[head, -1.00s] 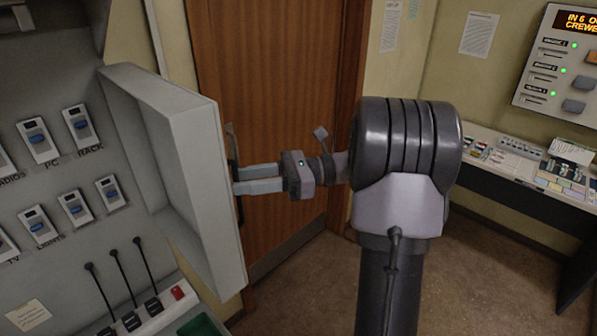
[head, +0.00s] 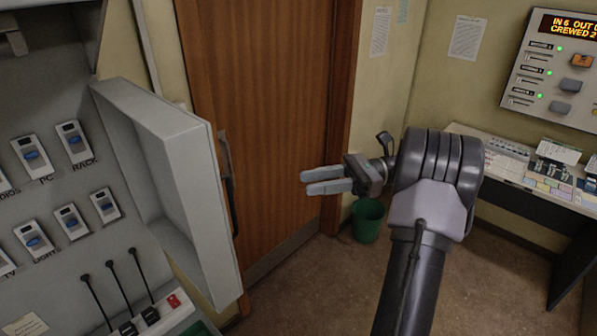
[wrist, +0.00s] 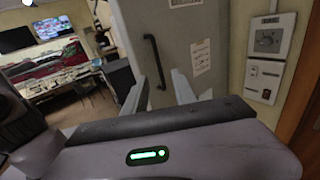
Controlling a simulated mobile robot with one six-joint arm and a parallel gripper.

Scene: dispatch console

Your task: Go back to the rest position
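My gripper (head: 326,181) is in the middle of the head view, in front of the brown door. Its two pale fingers point left, with a gap between them and nothing held. The grey cabinet door (head: 190,190) stands swung open to its left. The dark handle (head: 228,180) on that door is well apart from the fingertips. In the wrist view the two fingers (wrist: 158,92) are spread, with the grey door and its black handle (wrist: 155,60) beyond them.
Switches (head: 32,153) and several thin black microphones (head: 112,290) fill the left panel. A brown door (head: 262,110) stands behind. A green bin (head: 368,220) is on the floor behind my wrist. A desk (head: 530,190) with a lit control panel (head: 560,75) is at right.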

